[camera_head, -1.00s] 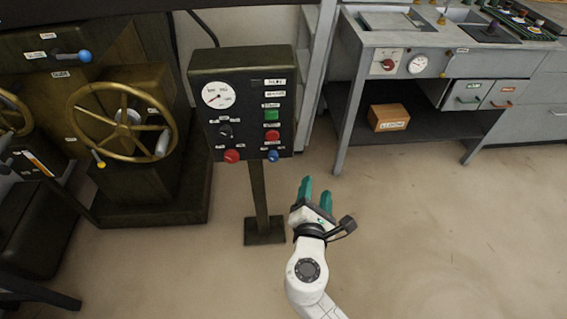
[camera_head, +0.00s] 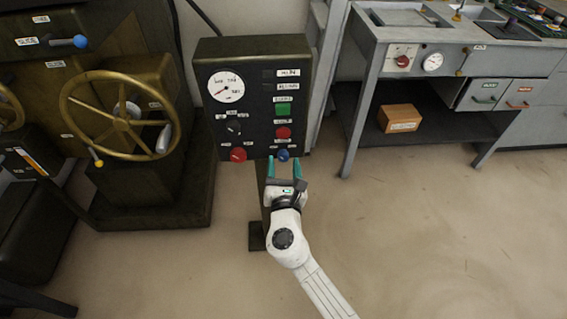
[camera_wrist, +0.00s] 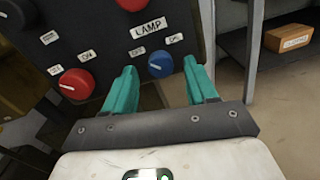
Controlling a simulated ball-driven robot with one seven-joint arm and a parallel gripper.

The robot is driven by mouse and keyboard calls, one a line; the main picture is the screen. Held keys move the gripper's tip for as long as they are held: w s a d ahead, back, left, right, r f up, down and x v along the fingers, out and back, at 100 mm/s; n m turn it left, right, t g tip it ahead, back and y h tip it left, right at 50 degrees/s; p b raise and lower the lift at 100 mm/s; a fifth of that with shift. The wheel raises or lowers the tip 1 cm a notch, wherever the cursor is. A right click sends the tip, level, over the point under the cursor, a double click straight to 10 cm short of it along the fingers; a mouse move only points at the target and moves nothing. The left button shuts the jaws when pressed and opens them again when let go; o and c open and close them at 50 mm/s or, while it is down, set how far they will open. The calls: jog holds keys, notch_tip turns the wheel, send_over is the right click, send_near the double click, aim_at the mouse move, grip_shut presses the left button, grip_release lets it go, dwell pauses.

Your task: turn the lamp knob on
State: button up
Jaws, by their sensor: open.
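The lamp knob is a small blue knob (camera_head: 283,155) at the lower right of the dark control box (camera_head: 212,125). In the wrist view the blue knob (camera_wrist: 160,65) sits under a LAMP label, with smaller labels to its upper left and upper right. Its white mark points left. My gripper (camera_head: 284,166) is open and just below the knob, with one teal finger to each side. In the wrist view my gripper (camera_wrist: 160,72) frames the knob between its fingers. I cannot tell whether they touch it.
A red knob (camera_head: 238,155) sits left of the blue one. A red button (camera_head: 284,132) and a green button (camera_head: 284,109) are above. A brass wheel (camera_head: 118,115) stands left, a grey bench (camera_head: 415,62) right.

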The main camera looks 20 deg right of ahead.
jog(key=shift+x, duration=0.8)
jog(key=shift+c, duration=0.2)
jog(key=c, duration=1)
